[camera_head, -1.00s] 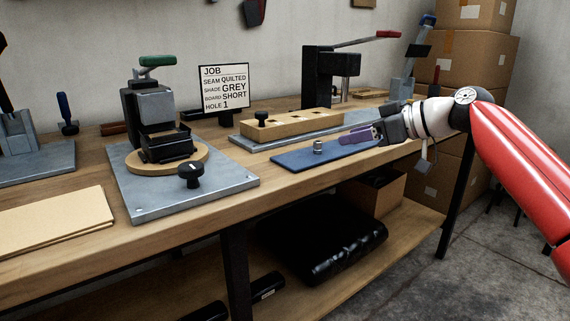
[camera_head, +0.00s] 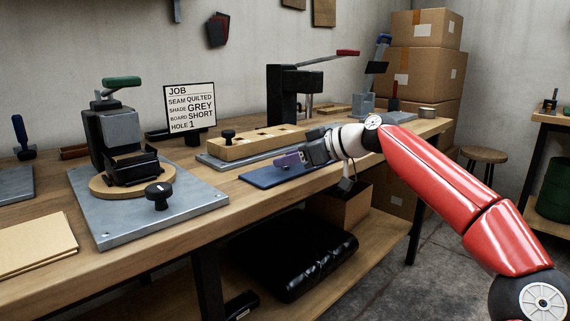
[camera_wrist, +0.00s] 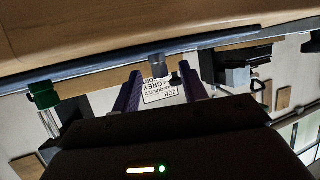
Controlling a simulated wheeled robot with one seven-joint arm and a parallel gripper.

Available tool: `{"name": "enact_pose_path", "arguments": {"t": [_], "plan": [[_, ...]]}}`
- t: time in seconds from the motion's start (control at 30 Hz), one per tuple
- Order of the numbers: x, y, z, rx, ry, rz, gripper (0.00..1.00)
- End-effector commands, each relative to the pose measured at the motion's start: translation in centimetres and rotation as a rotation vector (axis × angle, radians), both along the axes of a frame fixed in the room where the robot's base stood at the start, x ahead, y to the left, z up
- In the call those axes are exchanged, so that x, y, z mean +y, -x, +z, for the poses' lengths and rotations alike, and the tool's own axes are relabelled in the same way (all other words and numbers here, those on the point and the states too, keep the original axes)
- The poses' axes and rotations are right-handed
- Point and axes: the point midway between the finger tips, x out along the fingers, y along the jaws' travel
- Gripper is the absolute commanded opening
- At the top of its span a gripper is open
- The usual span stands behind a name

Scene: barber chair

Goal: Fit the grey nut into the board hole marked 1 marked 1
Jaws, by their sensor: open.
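The grey nut (camera_wrist: 157,65) shows in the wrist view as a small grey cylinder near the blue mat's edge, between my purple fingers in the picture. My gripper (camera_head: 283,161) is open, low over the blue mat (camera_head: 258,180); in the wrist view its fingers (camera_wrist: 160,78) are spread apart. I cannot tell whether they touch the nut. In the head view the fingers largely hide the nut. The wooden board (camera_head: 240,149) with several dark square holes lies behind the mat on a grey plate. Its hole numbers are not readable.
A black knob (camera_head: 228,135) stands at the board's left end. A job sign (camera_head: 190,107) reads grey, short, hole 1. A black press (camera_head: 283,92) stands behind the board. A green-handled clamp fixture (camera_head: 116,130) on a steel plate is left of the mat.

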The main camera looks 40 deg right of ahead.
Motion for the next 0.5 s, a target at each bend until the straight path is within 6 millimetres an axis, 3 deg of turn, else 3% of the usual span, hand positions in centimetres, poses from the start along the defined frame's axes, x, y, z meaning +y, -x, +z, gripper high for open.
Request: {"name": "enact_pose_path", "arguments": {"t": [0.03, 0.37, 0.5], "plan": [[-0.01, 0.02, 0.01, 0.000, 0.000, 0.000, 0.43], [-0.02, 0.04, 0.01, 0.000, 0.000, 0.000, 0.00], [-0.02, 0.04, 0.02, 0.000, 0.000, 0.000, 0.00]]}}
